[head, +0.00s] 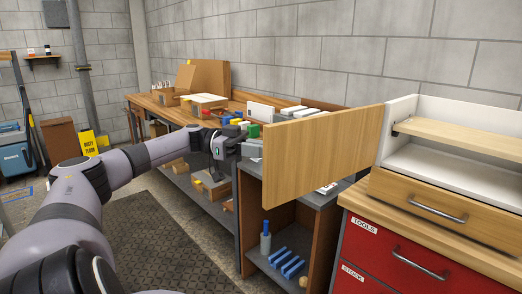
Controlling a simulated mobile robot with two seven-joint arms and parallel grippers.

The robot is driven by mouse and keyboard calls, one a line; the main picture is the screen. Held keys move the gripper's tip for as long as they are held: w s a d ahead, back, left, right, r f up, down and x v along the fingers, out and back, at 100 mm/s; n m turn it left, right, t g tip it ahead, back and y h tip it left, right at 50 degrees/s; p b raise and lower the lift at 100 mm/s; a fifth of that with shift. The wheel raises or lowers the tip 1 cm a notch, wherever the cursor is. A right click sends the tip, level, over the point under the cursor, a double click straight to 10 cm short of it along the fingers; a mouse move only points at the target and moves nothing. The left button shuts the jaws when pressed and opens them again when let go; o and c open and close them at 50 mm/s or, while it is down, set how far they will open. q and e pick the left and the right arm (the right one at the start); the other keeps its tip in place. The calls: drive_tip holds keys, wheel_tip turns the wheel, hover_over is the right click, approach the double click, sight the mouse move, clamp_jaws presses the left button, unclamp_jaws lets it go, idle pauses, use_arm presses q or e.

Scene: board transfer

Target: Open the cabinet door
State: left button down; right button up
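The light wood cabinet door (325,152) stands swung out to the left of the white cabinet (402,112). Its right edge is at the cabinet's left side, and the cabinet's shelves are exposed. My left arm comes in from the left, and my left gripper (250,149) is at the door's free left edge. Its fingertips are partly hidden behind the door, so I cannot tell whether they touch it or are shut. No handle shows on the visible face of the door. My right gripper is not in view.
Below the door is an open dark unit with blue items (287,262) and a grey bottle (265,238). A red drawer chest (390,250) with a wood top stands at the right. A long cluttered workbench (160,100) runs along the wall. A dark mat (150,235) covers open floor.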

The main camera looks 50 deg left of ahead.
use_arm(q)
drive_tip(key=shift+w+a+r+t, duration=0.15)
drive_tip(key=shift+w+r+t, duration=0.1)
drive_tip(key=shift+r+t, duration=0.15)
drive_tip(key=c, duration=1.6)
unclamp_jaws()
drive_tip(key=o, duration=0.4)
drive_tip(key=shift+w+f, duration=0.15)
drive_tip(key=shift+w, duration=0.15)
drive_tip(key=shift+w+d+f, duration=0.1)
drive_tip(key=shift+d+f, duration=0.05)
drive_tip(key=shift+d, duration=0.05)
drive_tip(key=shift+f, duration=0.15)
drive_tip(key=shift+a, duration=0.1)
drive_tip(key=shift+b+v, duration=0.6)
drive_tip(key=shift+v, duration=2.95)
